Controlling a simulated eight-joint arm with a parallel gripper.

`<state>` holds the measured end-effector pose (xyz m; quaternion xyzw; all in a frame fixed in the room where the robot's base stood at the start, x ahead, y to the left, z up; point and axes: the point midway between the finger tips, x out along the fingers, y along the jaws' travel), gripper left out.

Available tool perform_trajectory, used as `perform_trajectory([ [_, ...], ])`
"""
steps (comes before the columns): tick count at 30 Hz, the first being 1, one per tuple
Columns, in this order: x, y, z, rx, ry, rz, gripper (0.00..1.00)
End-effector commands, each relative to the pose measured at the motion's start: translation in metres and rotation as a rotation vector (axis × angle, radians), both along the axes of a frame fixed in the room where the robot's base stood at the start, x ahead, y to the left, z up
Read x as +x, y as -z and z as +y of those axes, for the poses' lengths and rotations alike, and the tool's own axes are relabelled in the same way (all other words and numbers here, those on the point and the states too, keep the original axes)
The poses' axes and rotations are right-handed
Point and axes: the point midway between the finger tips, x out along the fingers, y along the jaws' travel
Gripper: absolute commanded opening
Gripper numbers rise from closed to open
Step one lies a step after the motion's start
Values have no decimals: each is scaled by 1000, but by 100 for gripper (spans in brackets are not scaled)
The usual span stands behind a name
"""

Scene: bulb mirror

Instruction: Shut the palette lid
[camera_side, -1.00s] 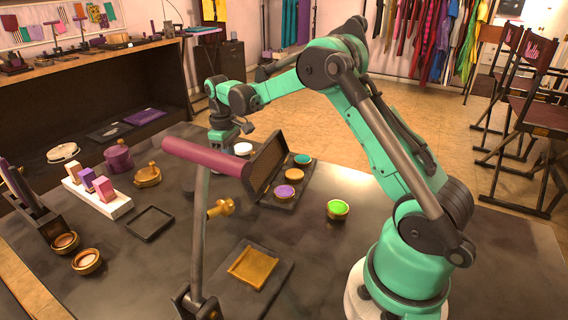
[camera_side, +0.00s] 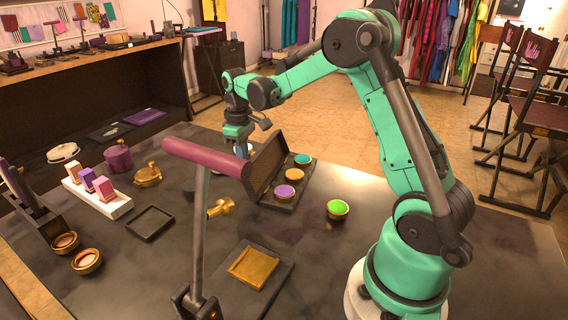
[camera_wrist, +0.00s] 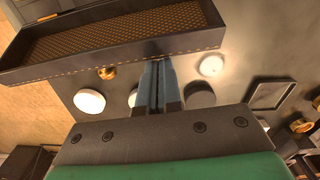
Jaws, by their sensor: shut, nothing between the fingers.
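The palette stands open on the dark table in the side view. Its base (camera_side: 270,199) holds several pots, including purple, orange and teal ones. Its dark lid (camera_side: 265,166) stands raised along the back-left side. My gripper (camera_side: 242,153) is shut and empty, pointing down just behind the lid on the side away from the pots. In the wrist view the blue-grey fingers (camera_wrist: 158,68) lie together, their tips close to the edge of the lid (camera_wrist: 215,38), whose lining is brown and patterned. I cannot tell whether they touch it.
A maroon-topped T-shaped stand (camera_side: 200,230) rises in front of the palette. A dark tray (camera_side: 150,222), a white block stand (camera_side: 112,207) and brass-coloured pots (camera_side: 87,261) are on the left.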

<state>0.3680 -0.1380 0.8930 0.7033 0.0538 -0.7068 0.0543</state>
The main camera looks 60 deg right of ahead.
Motion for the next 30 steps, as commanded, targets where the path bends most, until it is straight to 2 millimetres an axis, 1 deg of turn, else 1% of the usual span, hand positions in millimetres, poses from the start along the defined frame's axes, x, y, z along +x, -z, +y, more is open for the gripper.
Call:
perform_trajectory([
  [17,-9,-6,-1,17,1,-106,0],
  [23,-19,-11,-3,33,4,-214,0],
  [30,-39,-18,-6,65,7,-430,0],
])
